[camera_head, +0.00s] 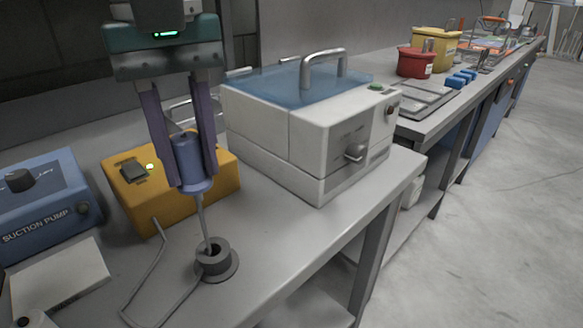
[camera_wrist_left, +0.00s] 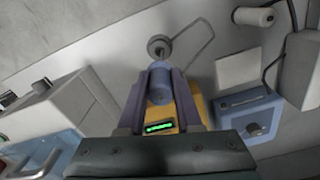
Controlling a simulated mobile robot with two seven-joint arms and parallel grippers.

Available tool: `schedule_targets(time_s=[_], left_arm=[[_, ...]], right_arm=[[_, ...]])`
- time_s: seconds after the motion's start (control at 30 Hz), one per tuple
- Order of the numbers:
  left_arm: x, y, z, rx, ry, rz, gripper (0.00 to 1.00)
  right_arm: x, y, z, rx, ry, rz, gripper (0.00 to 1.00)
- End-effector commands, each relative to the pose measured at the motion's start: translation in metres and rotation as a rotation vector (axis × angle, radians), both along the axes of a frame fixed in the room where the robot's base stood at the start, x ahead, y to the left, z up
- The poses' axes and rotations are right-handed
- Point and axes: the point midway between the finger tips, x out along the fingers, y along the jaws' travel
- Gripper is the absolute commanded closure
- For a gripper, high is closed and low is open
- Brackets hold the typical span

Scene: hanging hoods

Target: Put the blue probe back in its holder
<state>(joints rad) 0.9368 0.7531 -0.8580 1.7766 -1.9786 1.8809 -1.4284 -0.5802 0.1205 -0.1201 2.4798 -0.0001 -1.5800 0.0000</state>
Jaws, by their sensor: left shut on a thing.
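The blue probe (camera_head: 191,160) has a thick blue handle and a thin grey rod pointing down. My left gripper (camera_head: 191,176) is shut on the handle. The rod's lower end meets the opening of the dark grey round holder (camera_head: 215,261); I cannot tell how deep it sits. A grey cable lies in a loop on the bench beside the holder. In the left wrist view the probe handle (camera_wrist_left: 160,88) is between the fingers, and the holder (camera_wrist_left: 159,46) shows beyond it. My right gripper is not in view.
A white bath with a blue lid (camera_head: 300,115) stands to the right. A blue suction pump (camera_head: 45,205) and a white block (camera_head: 60,280) are at left. The bench front right of the holder is clear.

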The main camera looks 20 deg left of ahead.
Motion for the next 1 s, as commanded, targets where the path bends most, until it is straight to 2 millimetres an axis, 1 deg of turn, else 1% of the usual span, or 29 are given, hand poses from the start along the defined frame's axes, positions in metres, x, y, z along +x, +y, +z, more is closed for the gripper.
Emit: schedule_targets(time_s=[0.03, 0.1, 0.2, 0.43, 0.63, 0.7, 0.9, 1.0], left_arm=[[-0.002, 0.0, -0.016, 0.0, 0.008, 0.001, 1.0], [-0.001, -0.001, -0.032, -0.001, 0.006, 0.0, 1.0], [-0.001, 0.0, -0.049, 0.0, 0.003, -0.002, 1.0], [0.0, -0.001, -0.067, -0.002, 0.001, -0.001, 1.0], [-0.001, -0.001, -0.098, -0.002, 0.003, -0.001, 1.0], [0.0, 0.0, -0.102, 0.001, 0.001, -0.002, 1.0], [0.0, 0.0, -0.102, 0.0, -0.001, -0.003, 1.0], [0.0, 0.0, -0.105, 0.0, -0.001, -0.003, 1.0]], right_arm=[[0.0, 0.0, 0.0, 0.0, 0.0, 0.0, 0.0], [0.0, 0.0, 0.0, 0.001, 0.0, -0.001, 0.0], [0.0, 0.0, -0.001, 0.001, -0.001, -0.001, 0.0], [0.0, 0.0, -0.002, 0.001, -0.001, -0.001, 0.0], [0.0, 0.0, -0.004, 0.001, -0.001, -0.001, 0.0], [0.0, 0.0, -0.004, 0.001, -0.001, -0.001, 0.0], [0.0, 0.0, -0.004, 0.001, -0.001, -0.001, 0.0], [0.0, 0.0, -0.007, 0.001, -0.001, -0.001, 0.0]])
